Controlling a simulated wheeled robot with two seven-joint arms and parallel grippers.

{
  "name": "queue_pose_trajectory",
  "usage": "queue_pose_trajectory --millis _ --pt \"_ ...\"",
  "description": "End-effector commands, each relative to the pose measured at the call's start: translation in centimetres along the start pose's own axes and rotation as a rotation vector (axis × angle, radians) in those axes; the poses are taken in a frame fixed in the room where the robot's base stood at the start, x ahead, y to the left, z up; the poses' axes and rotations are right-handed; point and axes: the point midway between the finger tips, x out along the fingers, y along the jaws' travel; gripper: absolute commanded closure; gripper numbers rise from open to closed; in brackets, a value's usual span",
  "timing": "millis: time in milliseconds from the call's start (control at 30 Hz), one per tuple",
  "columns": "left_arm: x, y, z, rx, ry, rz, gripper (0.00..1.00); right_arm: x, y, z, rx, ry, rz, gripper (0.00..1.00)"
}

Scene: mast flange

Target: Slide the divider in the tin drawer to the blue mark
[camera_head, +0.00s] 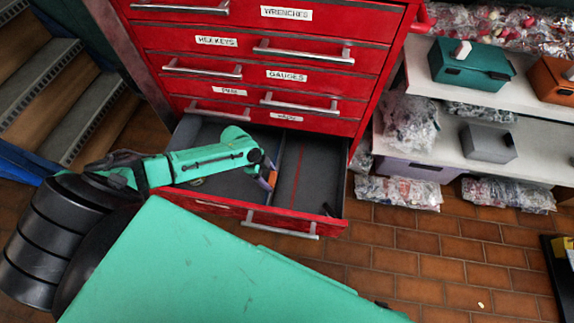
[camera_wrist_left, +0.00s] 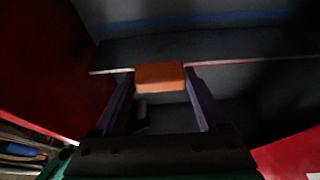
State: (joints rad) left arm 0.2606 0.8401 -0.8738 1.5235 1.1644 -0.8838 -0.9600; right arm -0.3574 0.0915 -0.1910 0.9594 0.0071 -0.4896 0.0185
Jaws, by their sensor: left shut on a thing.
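The bottom tin drawer (camera_head: 222,203) of the red cabinet is pulled out. A thin dark divider (camera_head: 279,153) stands across it, right of the middle; in the left wrist view it is a dark panel (camera_wrist_left: 240,48) with a pale edge. My left gripper (camera_head: 268,178) is shut on the divider's orange tab (camera_wrist_left: 160,76), which sits between the fingers. A blue stripe (camera_wrist_left: 200,21) shows beyond the divider in the left wrist view; I cannot make it out in the head view, where my arm covers part of the drawer. My right gripper is not in view.
A red line (camera_head: 297,172) runs along the drawer floor right of the divider. A small dark item (camera_head: 327,209) lies near the drawer's front right corner. Closed drawers with metal handles (camera_head: 303,53) are above. Shelves (camera_head: 520,153) with boxes and bags stand at right.

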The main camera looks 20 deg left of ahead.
Motion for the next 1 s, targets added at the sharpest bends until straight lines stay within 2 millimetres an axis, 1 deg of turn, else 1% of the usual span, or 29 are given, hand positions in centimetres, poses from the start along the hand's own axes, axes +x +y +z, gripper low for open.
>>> queue_pose_trajectory --millis 33,200,567,600,633,867,1000 --pt "-0.4 -0.1 0.8 -0.002 -0.004 -0.002 1.0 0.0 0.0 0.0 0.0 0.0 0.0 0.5" --pt "-0.9 -0.1 2.0 -0.001 -0.002 -0.002 1.0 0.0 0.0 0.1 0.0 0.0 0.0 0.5" --pt "-1.0 -0.1 2.2 -0.001 -0.002 -0.003 1.0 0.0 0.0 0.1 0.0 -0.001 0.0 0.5" --pt "-0.9 -0.1 2.2 -0.001 -0.002 -0.003 0.1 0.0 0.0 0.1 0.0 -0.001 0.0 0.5" --pt "-0.9 -0.1 2.2 -0.001 -0.002 -0.003 0.0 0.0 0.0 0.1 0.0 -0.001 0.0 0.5" --pt "-0.9 -0.1 2.1 0.0 -0.001 -0.002 0.0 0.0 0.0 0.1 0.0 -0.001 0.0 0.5" --pt "-1.8 -0.1 2.1 0.0 -0.001 -0.002 0.0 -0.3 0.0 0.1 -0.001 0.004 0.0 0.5"
